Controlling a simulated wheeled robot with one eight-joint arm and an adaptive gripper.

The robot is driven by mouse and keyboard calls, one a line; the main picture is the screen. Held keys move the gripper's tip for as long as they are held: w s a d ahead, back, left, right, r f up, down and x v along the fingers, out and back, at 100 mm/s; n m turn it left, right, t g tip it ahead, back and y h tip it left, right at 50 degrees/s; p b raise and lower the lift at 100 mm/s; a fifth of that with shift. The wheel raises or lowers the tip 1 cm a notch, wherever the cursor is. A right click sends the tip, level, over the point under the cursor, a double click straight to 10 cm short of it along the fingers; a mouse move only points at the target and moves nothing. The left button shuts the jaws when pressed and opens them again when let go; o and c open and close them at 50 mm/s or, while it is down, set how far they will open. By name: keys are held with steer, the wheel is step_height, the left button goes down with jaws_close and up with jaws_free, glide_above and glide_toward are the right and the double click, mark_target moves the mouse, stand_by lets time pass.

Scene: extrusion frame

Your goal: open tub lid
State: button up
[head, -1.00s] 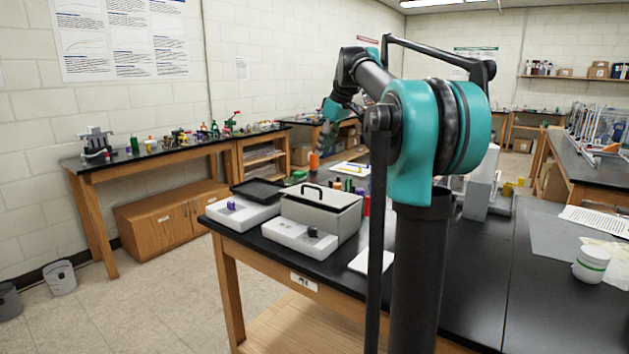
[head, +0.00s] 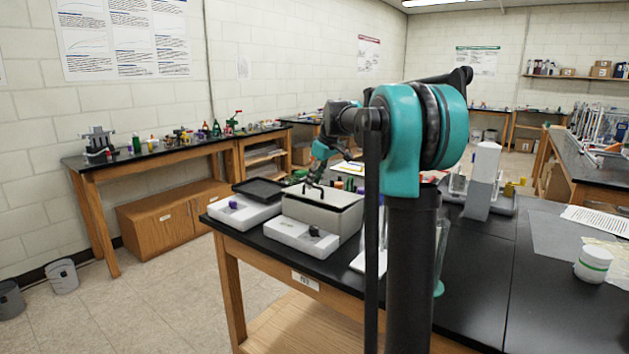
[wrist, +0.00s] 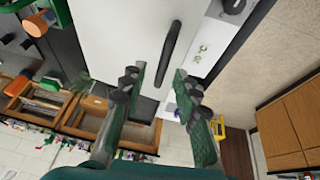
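The tub (head: 345,223) is a light grey box near the table's left end, with its grey lid (head: 338,208) on it. The lid bears a black bar handle, which my gripper partly hides in the head view. In the wrist view the dark handle (wrist: 169,50) runs across the pale lid (wrist: 125,30). My gripper (wrist: 158,84) is open, its two green and black fingers apart, with the near end of the handle showing between the tips. In the head view my gripper (head: 313,180) is just over the lid; I cannot tell whether it touches the handle.

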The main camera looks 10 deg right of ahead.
jaws_close()
